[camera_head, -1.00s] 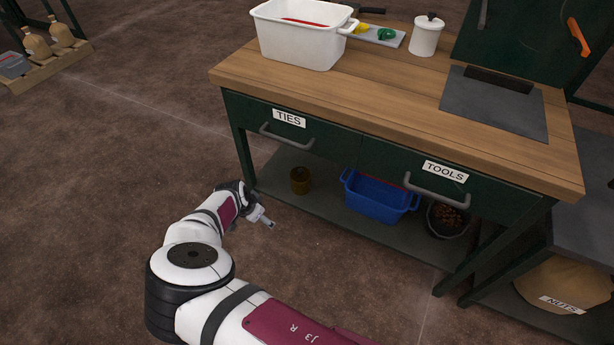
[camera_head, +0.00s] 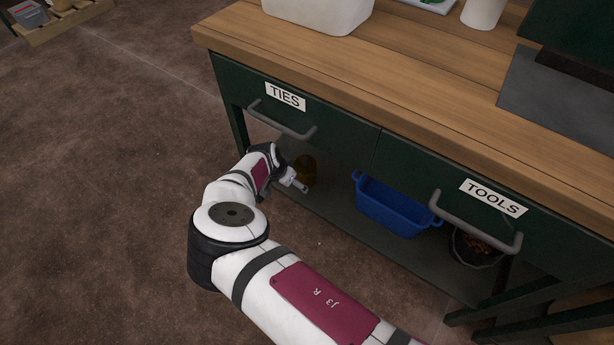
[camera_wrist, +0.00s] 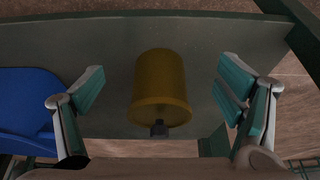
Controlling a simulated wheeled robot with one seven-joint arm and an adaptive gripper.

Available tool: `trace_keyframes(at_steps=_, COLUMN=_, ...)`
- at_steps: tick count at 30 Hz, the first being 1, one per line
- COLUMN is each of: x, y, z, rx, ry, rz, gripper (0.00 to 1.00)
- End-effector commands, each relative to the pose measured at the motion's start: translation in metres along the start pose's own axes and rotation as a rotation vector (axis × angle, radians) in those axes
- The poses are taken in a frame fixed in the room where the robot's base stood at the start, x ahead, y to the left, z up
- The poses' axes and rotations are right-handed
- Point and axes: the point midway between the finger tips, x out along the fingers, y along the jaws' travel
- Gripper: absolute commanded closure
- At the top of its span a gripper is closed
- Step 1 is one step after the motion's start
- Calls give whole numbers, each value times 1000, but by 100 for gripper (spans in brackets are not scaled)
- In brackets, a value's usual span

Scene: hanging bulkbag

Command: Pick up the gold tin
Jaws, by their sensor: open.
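The gold tin (camera_wrist: 160,88) stands on the lower shelf under the workbench. In the wrist view it lies between my two open fingers, with clear room on both sides. In the head view the tin (camera_head: 307,168) is dark and partly hidden behind my gripper (camera_head: 296,183). My gripper also shows in the wrist view (camera_wrist: 158,97), open and empty. I cannot tell exactly how far the fingertips are from the tin.
A blue bin (camera_head: 393,208) sits on the shelf (camera_head: 345,222) to the right of the tin. A dark bucket (camera_head: 476,248) stands farther right. The TIES drawer (camera_head: 290,118) and its handle (camera_head: 282,121) hang above my gripper. A table leg (camera_head: 238,128) stands at the left.

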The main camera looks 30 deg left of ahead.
Motion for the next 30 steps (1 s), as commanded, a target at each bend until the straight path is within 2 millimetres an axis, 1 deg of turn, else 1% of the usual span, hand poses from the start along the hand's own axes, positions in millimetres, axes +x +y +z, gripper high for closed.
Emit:
trace_keyframes(at_steps=1, x=7, y=0, z=-8, rx=3, ry=0, rz=-1, gripper=14)
trace_keyframes(at_steps=6, x=16, y=0, z=-30, rx=3, ry=1, rz=-1, gripper=14)
trace_keyframes(at_steps=12, x=24, y=0, z=-51, rx=2, ry=1, rz=-1, gripper=14)
trace_keyframes(at_steps=15, x=27, y=0, z=-58, rx=1, ry=-1, rz=0, gripper=14)
trace_keyframes(at_steps=19, x=27, y=0, z=-63, rx=0, ry=-1, rz=0, gripper=14)
trace_keyframes(at_steps=23, x=28, y=0, z=-64, rx=-1, ry=0, rz=-1, gripper=14)
trace_keyframes(at_steps=30, x=42, y=0, z=-63, rx=0, ry=1, rz=0, gripper=14)
